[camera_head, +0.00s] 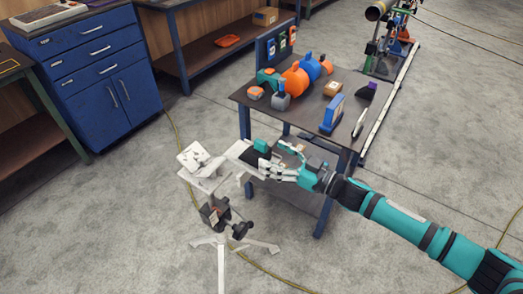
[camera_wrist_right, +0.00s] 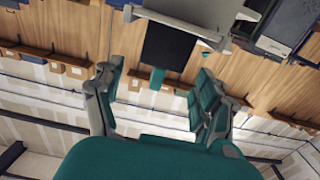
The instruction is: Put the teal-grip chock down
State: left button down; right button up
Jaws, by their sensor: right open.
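The chock (camera_head: 262,147), dark with a teal grip, is at the right end of the pale plates on the stand (camera_head: 206,180). In the right wrist view the black chock (camera_wrist_right: 168,46) lies against a pale plate (camera_wrist_right: 232,8), its teal grip pointing back toward my gripper. My right gripper (camera_head: 286,168) is open beside the chock. In the wrist view its fingers (camera_wrist_right: 155,88) are spread either side of the teal grip, with gaps showing. Whether the chock rests fully on the plate is hard to tell. My left gripper is not in view.
A workbench (camera_head: 345,85) with several tools and an orange-and-blue item stands just behind my right gripper. A blue cabinet (camera_head: 95,65) is at the upper left. A yellow cable (camera_head: 180,135) crosses the floor. The floor at the lower left is clear.

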jog(key=v, duration=0.6)
jog(key=shift+b, duration=0.35)
jog(key=w+d+f+m+t+h, duration=0.15)
jog(key=d+f+h, duration=0.25)
jog(key=f, duration=0.5)
jog(key=w+d+f+m+t+h, duration=0.1)
jog(key=w+d+f+m+h, duration=0.2)
jog(key=f, duration=0.7)
jog(key=s+d+f+m+g+h, duration=0.1)
jog(key=s+d+f+h, duration=0.2)
jog(key=f, duration=0.4)
jog(key=s+d+f+m+g+h, duration=0.1)
jog(key=s+d+f, duration=0.2)
jog(key=s+f, duration=0.3)
jog(key=s+d+f+m+g+h, duration=0.25)
jog(key=s+f+g, duration=0.25)
jog(key=s+f, duration=1.25)
jog(key=s+a+f+g, duration=0.1)
jog(key=s+f+g, duration=0.1)
jog(key=s, duration=1)
jog(key=s+a+f+g+h, duration=0.1)
jog(key=s+f+g, duration=0.2)
jog(key=s, duration=0.9)
jog(key=shift+a+f+n, duration=0.2)
jog(key=shift+f+n, duration=0.1)
jog(key=shift+f, duration=0.4)
